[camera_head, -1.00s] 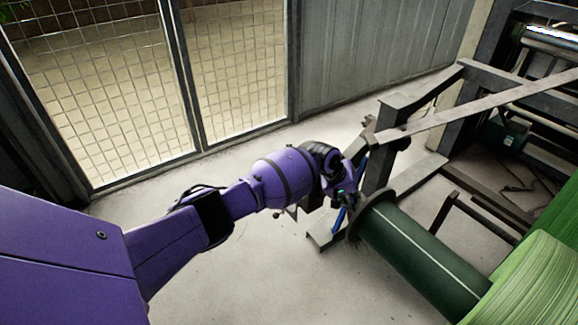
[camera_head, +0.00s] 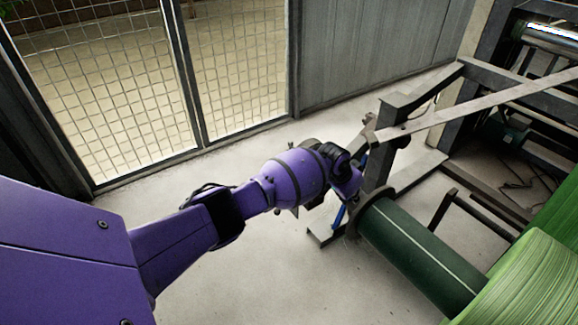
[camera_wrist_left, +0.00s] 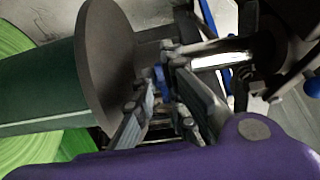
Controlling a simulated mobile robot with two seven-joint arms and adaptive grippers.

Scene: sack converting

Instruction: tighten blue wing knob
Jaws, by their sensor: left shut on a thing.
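The blue wing knob (camera_wrist_left: 161,79) shows in the left wrist view as a small blue piece between the fingertips of my left gripper (camera_wrist_left: 162,90). The gripper is shut on it, and the fingers hide most of its shape. There the wrist hides the knob and the fingertips. My right gripper is in neither view.
A dark green roller (camera_head: 420,256) with a round end flange (camera_head: 372,212) lies right beside the wrist. A green roll (camera_head: 535,285) sits at lower right. A steel frame (camera_head: 440,95) stands behind. A blue bar (camera_head: 340,214) stands close below the wrist. Open floor (camera_head: 245,275) lies below the arm.

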